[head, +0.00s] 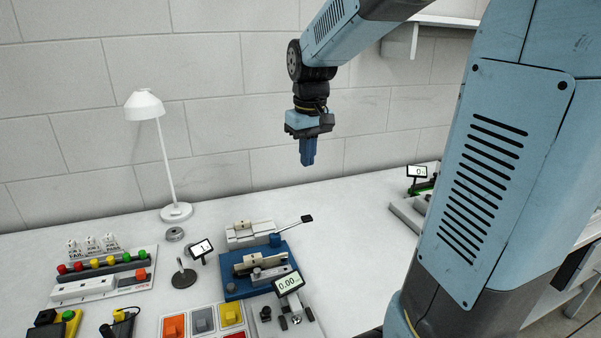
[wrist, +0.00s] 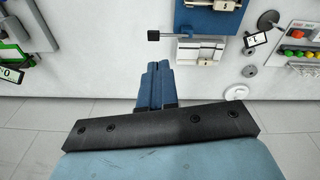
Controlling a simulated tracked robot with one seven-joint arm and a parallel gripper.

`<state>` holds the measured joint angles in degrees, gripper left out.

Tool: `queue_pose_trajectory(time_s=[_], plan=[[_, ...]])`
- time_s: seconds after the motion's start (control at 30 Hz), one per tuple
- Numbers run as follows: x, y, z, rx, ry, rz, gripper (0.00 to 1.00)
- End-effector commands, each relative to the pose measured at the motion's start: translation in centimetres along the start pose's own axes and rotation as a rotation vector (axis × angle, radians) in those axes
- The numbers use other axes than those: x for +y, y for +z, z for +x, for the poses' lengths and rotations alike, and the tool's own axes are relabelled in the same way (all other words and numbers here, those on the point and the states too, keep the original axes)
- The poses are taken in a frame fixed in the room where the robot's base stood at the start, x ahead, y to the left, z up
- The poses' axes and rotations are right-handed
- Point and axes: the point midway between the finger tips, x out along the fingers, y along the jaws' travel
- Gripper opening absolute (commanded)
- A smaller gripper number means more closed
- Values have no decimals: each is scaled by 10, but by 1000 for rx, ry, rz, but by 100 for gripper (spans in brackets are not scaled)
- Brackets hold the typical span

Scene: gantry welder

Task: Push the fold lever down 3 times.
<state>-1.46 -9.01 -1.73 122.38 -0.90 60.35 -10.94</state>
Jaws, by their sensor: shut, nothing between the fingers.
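The lever (head: 294,224) is a thin light rod with a black knob, sticking out to the right and slightly upward from a pale grey bench device (head: 240,236). In the wrist view the lever's black knob (wrist: 154,36) and the device (wrist: 205,50) show near the top. A small display (head: 201,248) left of the device appears to read 1; it also shows in the wrist view (wrist: 255,40). My gripper (head: 308,163) is shut and empty, pointing down, well above the bench and apart from the lever. Its blue fingers (wrist: 157,68) are together in the wrist view.
A blue fixture (head: 235,285) stands in front of the device. A lamp (head: 175,211), a button row (head: 105,261) and coloured bins (head: 203,320) are to the left. A green device (head: 424,186) with a display reading 0 is at the right. Bench between is clear.

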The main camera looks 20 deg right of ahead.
Motion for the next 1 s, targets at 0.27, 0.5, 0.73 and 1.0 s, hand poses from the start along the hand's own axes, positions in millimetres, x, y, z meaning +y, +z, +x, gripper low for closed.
queue_pose_trajectory(time_s=[0.27,0.5,0.73,1.0], plan=[[-14,62,-29,135,15,67,0],[-26,114,-40,249,23,123,0],[-34,153,-40,338,27,170,0],[-39,171,-37,381,28,193,0]])
